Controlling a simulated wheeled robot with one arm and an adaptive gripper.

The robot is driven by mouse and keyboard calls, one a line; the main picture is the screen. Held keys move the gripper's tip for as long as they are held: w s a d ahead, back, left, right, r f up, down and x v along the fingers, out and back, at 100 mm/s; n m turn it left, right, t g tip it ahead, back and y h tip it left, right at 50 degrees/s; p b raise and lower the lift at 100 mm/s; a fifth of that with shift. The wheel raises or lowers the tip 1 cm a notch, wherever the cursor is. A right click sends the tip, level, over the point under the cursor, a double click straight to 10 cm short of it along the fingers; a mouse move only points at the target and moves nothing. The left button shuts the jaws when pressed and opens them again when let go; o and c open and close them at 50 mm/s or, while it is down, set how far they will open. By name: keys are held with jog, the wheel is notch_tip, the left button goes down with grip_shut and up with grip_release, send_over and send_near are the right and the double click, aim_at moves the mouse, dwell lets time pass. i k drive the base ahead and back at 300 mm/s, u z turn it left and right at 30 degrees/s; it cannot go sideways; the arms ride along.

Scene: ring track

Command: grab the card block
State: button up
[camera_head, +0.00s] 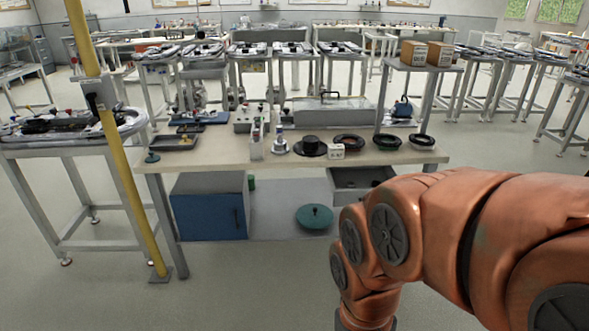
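I cannot tell for sure which thing is the card block. A small white block (337,151) with dark marks on its front sits at the front edge of the workbench (225,152), between a black round knob-like piece (310,147) and a black ring (348,143). Two brown cardboard boxes (413,53) (439,54) stand side by side on a raised shelf at the back right. My orange arm fills the lower right, in front of the bench. My gripper is out of the picture, so its state is hidden.
A yellow post (122,170) stands left of the bench. A white bottle (256,143) and a grey metal piece (280,143) stand left of the black knob. More dark rings (421,141) lie to the right. A blue cabinet (209,207) is underneath. The floor in front is clear.

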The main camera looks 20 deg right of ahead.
aim_at(336, 152)
jog(key=z, duration=1)
jog(key=i, duration=1)
jog(key=u, duration=0.4)
jog(key=i, duration=1)
jog(key=u, duration=0.9)
